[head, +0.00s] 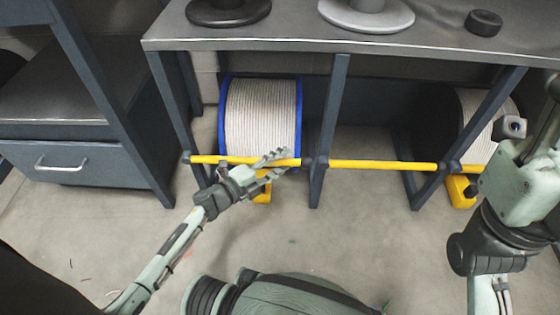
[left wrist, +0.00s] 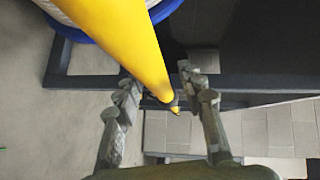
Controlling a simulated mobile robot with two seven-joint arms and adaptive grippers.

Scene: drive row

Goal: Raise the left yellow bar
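The left yellow bar (head: 225,160) runs level across the front of the left bay, in front of a blue-rimmed cable reel (head: 261,115). My left gripper (head: 276,160) is at the right part of this bar, near the middle post. In the left wrist view the fingers (left wrist: 160,80) stand apart, with the yellow bar (left wrist: 125,35) passing between them in the picture. Grey shows beside the bar, so the fingers do not look closed on it. My right arm is at the right edge; its gripper (head: 545,125) is partly cut off and its fingers are unclear.
A second yellow bar (head: 380,165) spans the bay right of the middle post (head: 331,125). Yellow blocks (head: 461,191) show below the bars. The metal bench top (head: 290,33) overhangs the reels. A drawer cabinet (head: 75,165) stands left. The floor in front (head: 350,235) is mostly clear.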

